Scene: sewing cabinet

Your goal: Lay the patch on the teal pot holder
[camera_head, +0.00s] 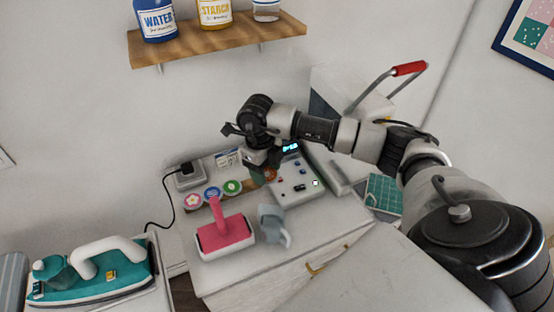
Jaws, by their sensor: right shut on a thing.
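The teal pot holder (384,191), with a pale grid, lies at the right, next to the white machine and below my right arm. My right gripper (261,171) points down over the back of the cabinet top, left of the control panel. It is shut on a small patch (270,175) with orange-brown on it, mostly hidden by the fingers. The held patch is well to the left of the pot holder. Three round patches, pink (192,201), blue (212,192) and green (232,187), sit in a row. My left gripper is out of view.
The control panel (297,181) and a press with a raised red handle (408,69) are on the right. A teal iron (95,272) is at the lower left.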

